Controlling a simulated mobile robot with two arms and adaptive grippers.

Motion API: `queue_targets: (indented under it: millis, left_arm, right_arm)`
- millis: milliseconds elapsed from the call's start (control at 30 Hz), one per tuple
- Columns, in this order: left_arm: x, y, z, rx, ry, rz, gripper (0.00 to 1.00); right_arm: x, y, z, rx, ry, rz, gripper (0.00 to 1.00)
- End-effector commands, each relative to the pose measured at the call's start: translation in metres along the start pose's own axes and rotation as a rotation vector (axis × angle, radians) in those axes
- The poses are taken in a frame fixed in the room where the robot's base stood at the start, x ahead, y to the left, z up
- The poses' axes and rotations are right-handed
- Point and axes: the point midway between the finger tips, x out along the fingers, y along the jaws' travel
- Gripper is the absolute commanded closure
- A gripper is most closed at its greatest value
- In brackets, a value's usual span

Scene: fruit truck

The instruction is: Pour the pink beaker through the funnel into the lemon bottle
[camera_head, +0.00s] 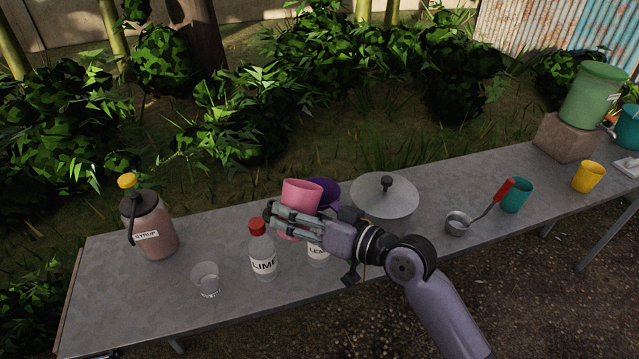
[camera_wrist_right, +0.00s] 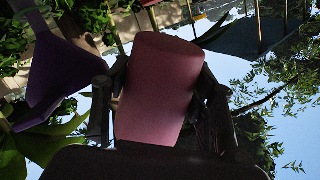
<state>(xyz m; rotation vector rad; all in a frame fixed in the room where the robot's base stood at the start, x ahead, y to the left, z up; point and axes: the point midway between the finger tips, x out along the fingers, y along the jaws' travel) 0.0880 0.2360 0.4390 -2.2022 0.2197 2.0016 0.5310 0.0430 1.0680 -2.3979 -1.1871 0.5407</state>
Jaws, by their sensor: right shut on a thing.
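My right gripper (camera_head: 275,215) is shut on the pink beaker (camera_head: 301,193) and holds it above the table, close to the lemon bottle. The beaker looks roughly upright, and it also shows between the fingers in the right wrist view (camera_wrist_right: 157,90). The purple funnel (camera_head: 329,191) is just right of and behind the beaker, and its cone shows at the left of the right wrist view (camera_wrist_right: 62,68). The lemon bottle (camera_head: 318,251) stands below, mostly hidden by my gripper. Whether the funnel's spout sits in its neck is hidden. My left gripper is not in view.
A red-capped lime bottle (camera_head: 262,255) stands close left of the lemon bottle. A clear cup (camera_head: 207,280) and a syrup jug (camera_head: 150,228) are farther left. A lid with a knob (camera_head: 385,200), a ladle (camera_head: 458,224) and a teal cup (camera_head: 516,196) are to the right.

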Motion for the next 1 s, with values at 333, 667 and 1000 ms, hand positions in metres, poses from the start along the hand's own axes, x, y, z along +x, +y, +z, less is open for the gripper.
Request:
queue_targets:
  millis: [333, 667, 1000]
  left_arm:
    - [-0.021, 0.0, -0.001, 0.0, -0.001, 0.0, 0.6]
    - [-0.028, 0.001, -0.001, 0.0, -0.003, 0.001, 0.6]
    - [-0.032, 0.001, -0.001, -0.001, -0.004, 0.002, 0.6]
  right_arm:
    - [-0.003, -0.009, -0.021, 0.045, -0.006, -0.005, 0.81]
    - [-0.003, -0.01, -0.027, 0.087, -0.018, -0.007, 0.81]
    - [-0.003, -0.009, -0.027, 0.133, -0.027, -0.01, 0.81]
